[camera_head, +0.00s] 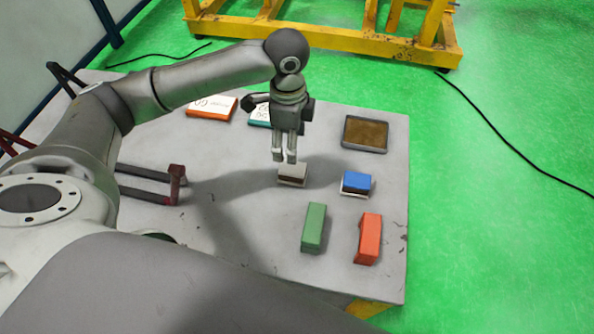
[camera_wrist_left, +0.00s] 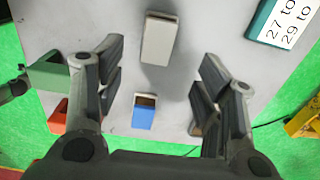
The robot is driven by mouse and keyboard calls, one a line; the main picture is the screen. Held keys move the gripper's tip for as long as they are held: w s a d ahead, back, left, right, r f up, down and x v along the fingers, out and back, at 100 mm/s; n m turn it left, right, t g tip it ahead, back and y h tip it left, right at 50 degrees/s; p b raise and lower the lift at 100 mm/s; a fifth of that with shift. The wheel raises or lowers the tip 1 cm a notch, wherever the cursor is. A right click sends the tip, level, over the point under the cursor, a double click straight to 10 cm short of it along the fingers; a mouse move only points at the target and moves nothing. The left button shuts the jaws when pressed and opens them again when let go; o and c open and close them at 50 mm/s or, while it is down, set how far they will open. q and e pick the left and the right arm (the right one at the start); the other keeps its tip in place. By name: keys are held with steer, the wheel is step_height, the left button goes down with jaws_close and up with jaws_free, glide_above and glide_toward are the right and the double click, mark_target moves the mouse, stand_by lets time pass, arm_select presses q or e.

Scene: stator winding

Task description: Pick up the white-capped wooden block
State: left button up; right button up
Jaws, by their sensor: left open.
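The white-capped wooden block (camera_head: 292,170) lies on the grey table, its white top up and a brown strip showing on its near side. In the left wrist view the block (camera_wrist_left: 160,38) shows its white top, ahead of and roughly midway between the fingers. My left gripper (camera_head: 284,157) points down just above the block's far side in the head view. Its fingers (camera_wrist_left: 160,80) are spread apart with nothing held between them. Whether they touch the block cannot be told from the head view. My right gripper is not in view.
A blue block (camera_head: 357,181) sits right of it, with green (camera_head: 314,228) and red (camera_head: 368,238) blocks nearer. A brown-filled tray (camera_head: 365,133), an orange box (camera_head: 212,107) and a teal box (camera_head: 260,115) lie farther back. A dark red-ended bar (camera_head: 176,180) stands left.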

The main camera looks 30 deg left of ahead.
arm_select(q)
glide_above(292, 167)
step_height(292, 167, down, 5)
steer(key=shift+s+a+r, duration=0.1)
steer(key=shift+s+a, duration=0.05)
steer(key=f, duration=0.3)
steer(key=f+p, duration=0.1)
steer(key=shift+d+f, duration=0.25)
steer(key=shift+f, duration=0.85)
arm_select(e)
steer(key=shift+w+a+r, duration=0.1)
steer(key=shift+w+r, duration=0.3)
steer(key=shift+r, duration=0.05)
arm_select(q)
steer(key=shift+c, duration=0.3)
steer(key=c, duration=1)
steer(key=shift+r, duration=0.2)
